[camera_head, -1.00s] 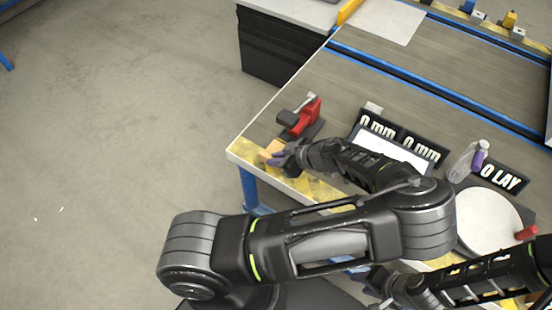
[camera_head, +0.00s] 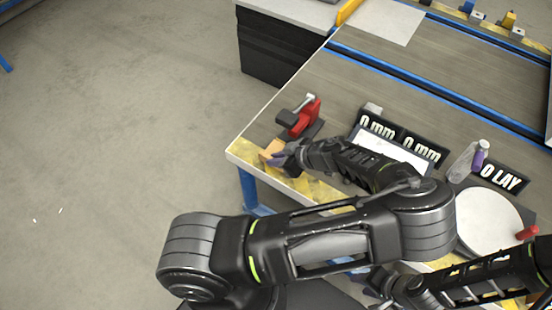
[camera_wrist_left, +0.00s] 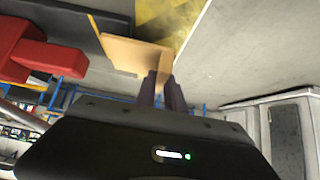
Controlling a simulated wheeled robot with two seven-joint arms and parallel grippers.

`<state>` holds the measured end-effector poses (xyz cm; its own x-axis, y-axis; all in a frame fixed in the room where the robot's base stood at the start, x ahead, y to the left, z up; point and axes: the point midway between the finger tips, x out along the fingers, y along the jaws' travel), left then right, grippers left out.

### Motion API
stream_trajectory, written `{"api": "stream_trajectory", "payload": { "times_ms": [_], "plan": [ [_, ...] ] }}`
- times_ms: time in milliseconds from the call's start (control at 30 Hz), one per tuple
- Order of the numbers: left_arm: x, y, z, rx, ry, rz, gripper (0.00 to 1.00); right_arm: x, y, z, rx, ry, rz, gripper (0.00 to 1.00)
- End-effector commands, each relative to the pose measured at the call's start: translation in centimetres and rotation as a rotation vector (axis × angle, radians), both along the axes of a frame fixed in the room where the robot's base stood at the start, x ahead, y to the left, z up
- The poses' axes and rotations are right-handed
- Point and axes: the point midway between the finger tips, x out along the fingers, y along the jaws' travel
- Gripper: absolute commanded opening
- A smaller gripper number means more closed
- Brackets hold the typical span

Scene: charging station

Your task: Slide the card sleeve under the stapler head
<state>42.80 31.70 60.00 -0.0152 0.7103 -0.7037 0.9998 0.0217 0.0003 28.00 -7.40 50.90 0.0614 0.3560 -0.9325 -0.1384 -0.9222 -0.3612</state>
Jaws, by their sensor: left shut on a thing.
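The stapler (camera_head: 303,120), red with a black head, stands near the table's left corner. It also shows in the left wrist view as a red body (camera_wrist_left: 40,55) at the upper left. The tan card sleeve (camera_head: 270,150) is at the table's front edge, just in front of the stapler and apart from its head. My left gripper (camera_head: 281,158) is shut on the card sleeve, whose tan face shows beyond the fingers in the left wrist view (camera_wrist_left: 135,55). My right gripper (camera_head: 375,284) is low in front of the table; its fingers are too small and partly hidden to judge.
A round white plate (camera_head: 488,222), a clear bottle (camera_head: 463,162) and a purple bottle (camera_head: 480,155) stand further right.

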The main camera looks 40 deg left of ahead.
Motion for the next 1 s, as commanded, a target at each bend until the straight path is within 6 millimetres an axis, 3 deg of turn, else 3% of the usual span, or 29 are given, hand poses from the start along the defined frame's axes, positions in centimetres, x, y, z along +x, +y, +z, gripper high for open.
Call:
{"api": "stream_trajectory", "payload": {
  "times_ms": [1000],
  "plan": [
    [2.2,0.0,-0.5,0.000,-0.001,0.000,0.00,0.0,0.0,-1.3,0.000,0.000,0.000,0.36]
  ]
}}
